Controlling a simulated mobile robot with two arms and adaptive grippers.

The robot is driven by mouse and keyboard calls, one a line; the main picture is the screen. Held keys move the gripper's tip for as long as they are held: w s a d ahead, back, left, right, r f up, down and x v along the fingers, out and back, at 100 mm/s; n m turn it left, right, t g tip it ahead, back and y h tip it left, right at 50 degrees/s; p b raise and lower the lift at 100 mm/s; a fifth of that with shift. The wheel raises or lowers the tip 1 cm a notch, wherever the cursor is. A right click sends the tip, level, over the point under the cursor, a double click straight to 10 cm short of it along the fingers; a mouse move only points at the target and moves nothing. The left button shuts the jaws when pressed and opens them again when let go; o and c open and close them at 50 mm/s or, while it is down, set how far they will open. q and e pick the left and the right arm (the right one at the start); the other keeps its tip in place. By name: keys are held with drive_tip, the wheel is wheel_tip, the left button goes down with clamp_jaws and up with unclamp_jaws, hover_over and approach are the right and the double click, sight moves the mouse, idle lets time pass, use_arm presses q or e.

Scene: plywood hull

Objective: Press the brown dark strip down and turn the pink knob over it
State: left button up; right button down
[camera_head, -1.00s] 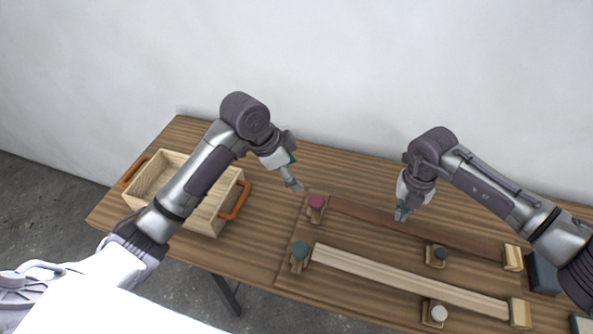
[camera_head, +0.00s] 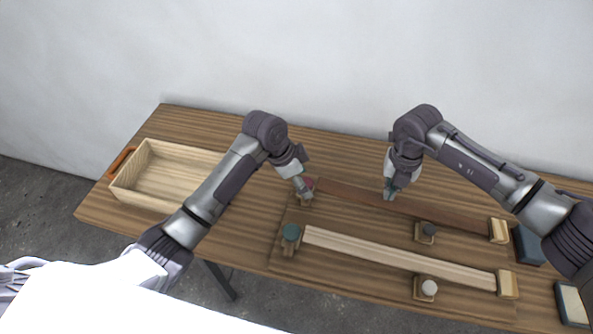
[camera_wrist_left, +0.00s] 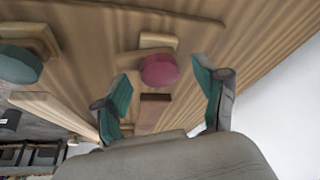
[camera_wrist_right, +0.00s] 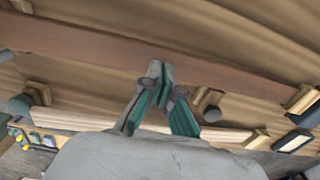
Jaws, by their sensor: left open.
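The brown dark strip (camera_head: 447,216) lies along the back of the board, its right end by a light wooden block. The pink knob (camera_head: 308,183) is at the strip's left end, on a small wooden block; it shows clearly in the left wrist view (camera_wrist_left: 159,70). My left gripper (camera_head: 304,194) is open, with its fingers (camera_wrist_left: 165,95) on either side of the knob in that view; contact cannot be told. My right gripper (camera_head: 390,194) is over the middle of the strip, its fingertips close together (camera_wrist_right: 160,72) at the strip; whether they touch it is unclear.
A pale strip (camera_head: 400,258) lies in front, with a teal knob (camera_head: 291,232) at its left end. A dark knob (camera_head: 428,229) and a white knob (camera_head: 429,288) stand nearby. A wooden box (camera_head: 150,198) is at left; a blue block (camera_head: 528,245) is at right.

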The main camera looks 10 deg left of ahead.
use_arm(q)
drive_tip(key=shift+d+f, duration=0.1)
drive_tip(key=shift+f, duration=0.2)
drive_tip(key=c, duration=1.2)
use_arm(e)
drive_tip(key=shift+f, duration=0.25)
drive_tip(key=shift+f, duration=0.5)
drive_tip(key=shift+f, duration=0.2)
